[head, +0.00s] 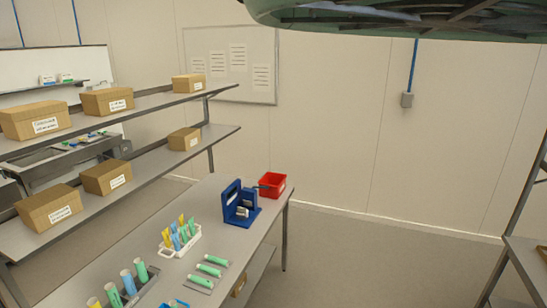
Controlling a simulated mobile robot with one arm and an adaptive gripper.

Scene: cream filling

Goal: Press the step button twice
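A blue machine (240,208) stands at the far end of the metal table (208,207), with an upright panel on its left and small pale parts at its base. I cannot make out a step button on it at this size. My gripper is not in view.
A red bin (272,184) sits behind the machine. A white rack (186,244) of coloured tubes, green tubes lying flat (213,260) and upright tubes in a grey tray (152,285) are nearer. Shelves with cardboard boxes (107,101) stand left. Open floor (370,260) lies right of the table.

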